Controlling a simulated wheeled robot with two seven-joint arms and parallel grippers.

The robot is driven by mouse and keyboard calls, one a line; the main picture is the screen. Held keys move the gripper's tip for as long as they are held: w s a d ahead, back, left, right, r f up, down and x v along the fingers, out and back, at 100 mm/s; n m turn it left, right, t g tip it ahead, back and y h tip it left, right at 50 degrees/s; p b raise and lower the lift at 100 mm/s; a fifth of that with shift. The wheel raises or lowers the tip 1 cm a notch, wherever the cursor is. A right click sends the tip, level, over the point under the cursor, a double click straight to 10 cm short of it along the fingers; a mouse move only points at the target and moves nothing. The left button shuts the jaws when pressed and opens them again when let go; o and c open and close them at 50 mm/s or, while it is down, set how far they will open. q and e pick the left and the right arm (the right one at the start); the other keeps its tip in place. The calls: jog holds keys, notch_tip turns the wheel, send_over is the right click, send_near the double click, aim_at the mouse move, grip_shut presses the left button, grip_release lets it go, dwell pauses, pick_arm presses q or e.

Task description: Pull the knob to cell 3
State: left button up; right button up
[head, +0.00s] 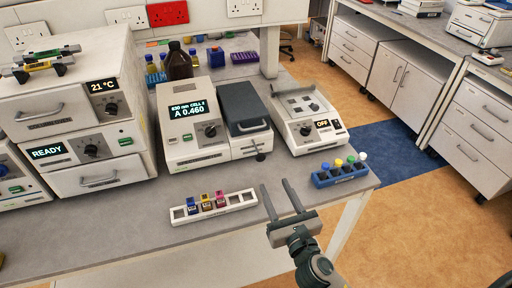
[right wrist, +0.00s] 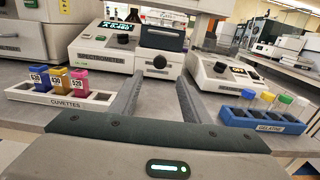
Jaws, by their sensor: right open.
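The spectrometer (head: 188,128) stands on the bench, its lit display reading CELL 1 and A 0.460; it also shows in the right wrist view (right wrist: 90,58). Its dark-lidded cell compartment (head: 243,105) is closed. A small dark round knob (head: 259,157) sticks out low on the compartment's front; in the right wrist view the knob (right wrist: 159,62) is just beyond the fingertips, between them. My right gripper (head: 275,184) is open and empty, in front of the knob and apart from it. My left gripper is not in view.
A white cuvette rack (head: 240,199) with several coloured cuvettes stands left of my right gripper. A blue rack (head: 341,178) of capped vials stands to its right. A white instrument (head: 310,120) reading OFF is behind.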

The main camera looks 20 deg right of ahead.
aim_at(257, 149)
jog(key=shift+w, duration=0.85)
pick_arm(q)
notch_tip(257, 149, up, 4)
jog(key=p, duration=0.4)
pick_arm(e)
jog(key=w, duration=1.6)
jog(key=shift+a, duration=0.3)
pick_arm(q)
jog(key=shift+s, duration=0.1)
pick_arm(e)
jog(key=shift+s, duration=0.1)
grip_shut()
